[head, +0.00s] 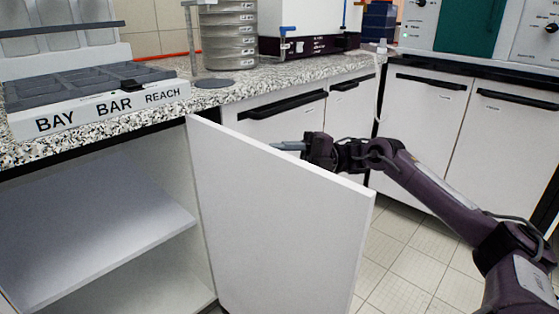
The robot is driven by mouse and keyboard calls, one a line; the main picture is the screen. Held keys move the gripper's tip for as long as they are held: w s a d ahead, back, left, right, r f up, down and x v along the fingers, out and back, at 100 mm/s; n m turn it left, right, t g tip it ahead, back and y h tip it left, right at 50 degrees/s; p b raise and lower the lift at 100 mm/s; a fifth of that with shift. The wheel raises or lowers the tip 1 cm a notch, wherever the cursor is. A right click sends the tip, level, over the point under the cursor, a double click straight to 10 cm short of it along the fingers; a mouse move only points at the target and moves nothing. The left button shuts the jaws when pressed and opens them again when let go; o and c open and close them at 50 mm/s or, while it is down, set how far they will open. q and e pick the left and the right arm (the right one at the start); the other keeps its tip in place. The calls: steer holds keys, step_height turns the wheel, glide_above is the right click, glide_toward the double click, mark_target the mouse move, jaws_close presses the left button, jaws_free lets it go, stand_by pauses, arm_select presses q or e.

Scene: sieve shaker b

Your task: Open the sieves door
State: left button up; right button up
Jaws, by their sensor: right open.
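A white cabinet door (270,215) stands swung out from the counter, its hinge side near the cabinet's right wall. The cabinet's inside is exposed at the left, with a white shelf (95,225). My right gripper (285,146) is open, just beyond the door's top edge on its far side. Its grey fingers point left; their tips are partly hidden, and I cannot tell whether they touch the door. A stack of metal sieves (229,35) stands on the counter above. My left gripper is not in view.
The speckled counter (225,95) holds a tray labelled BAY BAR REACH (110,108). Closed white cabinets with black handles (282,106) stand behind the door, and more (428,110) are at right. Tiled floor (400,250) shows between door and arm.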

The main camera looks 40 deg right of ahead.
steer(key=v, duration=0.7)
steer(key=shift+d, duration=0.25)
steer(key=shift+s+f, duration=0.1)
